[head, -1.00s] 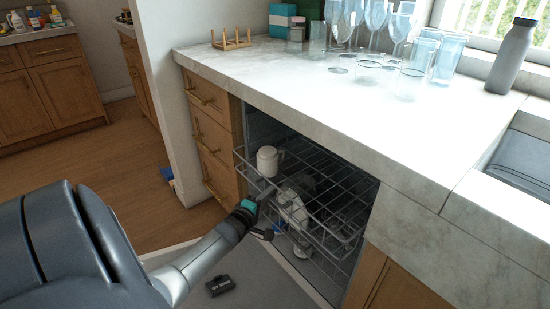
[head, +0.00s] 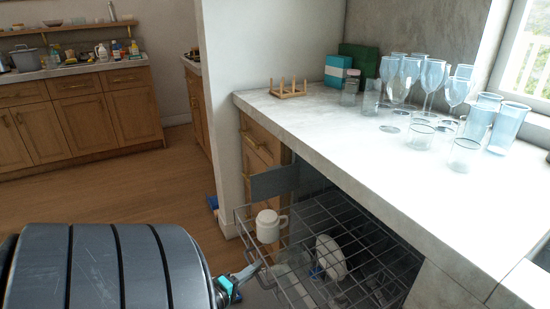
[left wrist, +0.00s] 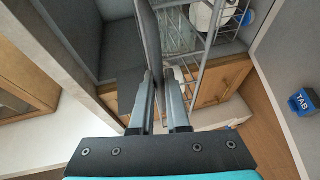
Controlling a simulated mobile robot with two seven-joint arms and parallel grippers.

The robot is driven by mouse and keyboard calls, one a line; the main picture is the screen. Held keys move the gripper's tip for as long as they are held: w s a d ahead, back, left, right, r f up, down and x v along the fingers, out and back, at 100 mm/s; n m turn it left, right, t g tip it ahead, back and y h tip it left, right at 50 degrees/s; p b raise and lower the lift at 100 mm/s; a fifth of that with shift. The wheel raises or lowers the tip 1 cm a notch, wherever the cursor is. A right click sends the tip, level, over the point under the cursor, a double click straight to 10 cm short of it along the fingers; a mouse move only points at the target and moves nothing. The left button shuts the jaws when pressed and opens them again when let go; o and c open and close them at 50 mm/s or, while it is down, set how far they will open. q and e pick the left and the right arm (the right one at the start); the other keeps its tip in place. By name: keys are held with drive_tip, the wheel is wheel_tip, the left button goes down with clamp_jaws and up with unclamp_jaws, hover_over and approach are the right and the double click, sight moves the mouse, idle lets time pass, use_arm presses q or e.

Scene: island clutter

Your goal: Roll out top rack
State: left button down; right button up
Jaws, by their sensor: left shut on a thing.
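The top rack (head: 325,222) is a grey wire basket standing out from the dishwasher opening under the counter. A white mug (head: 268,226) stands near its front left corner. My left gripper (head: 250,272) is at the rack's front edge, low in the head view. In the left wrist view the fingers (left wrist: 162,78) are closed around a thin grey part at the rack's front, and the rack's wires (left wrist: 180,35) show just beyond. A white dish (head: 330,257) shows through the wires. My right gripper is not in view.
Several glasses (head: 432,75) and a wooden holder (head: 287,90) stand on the marble counter (head: 330,130) above. Wooden drawers (head: 258,140) lie left of the opening. A blue item marked TAB (left wrist: 302,102) shows on the right in the left wrist view. Open floor (head: 130,190) lies left.

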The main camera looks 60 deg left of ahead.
use_arm(q)
drive_tip(key=s, duration=1.1)
drive_tip(key=shift+s+a, duration=0.15)
drive_tip(key=shift+a, duration=0.3)
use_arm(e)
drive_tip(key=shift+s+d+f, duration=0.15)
use_arm(q)
drive_tip(key=c, duration=0.9)
unclamp_jaws()
drive_tip(key=shift+s, duration=0.1)
drive_tip(key=shift+p+v, duration=0.85)
drive_tip(key=shift+v, duration=6.7)
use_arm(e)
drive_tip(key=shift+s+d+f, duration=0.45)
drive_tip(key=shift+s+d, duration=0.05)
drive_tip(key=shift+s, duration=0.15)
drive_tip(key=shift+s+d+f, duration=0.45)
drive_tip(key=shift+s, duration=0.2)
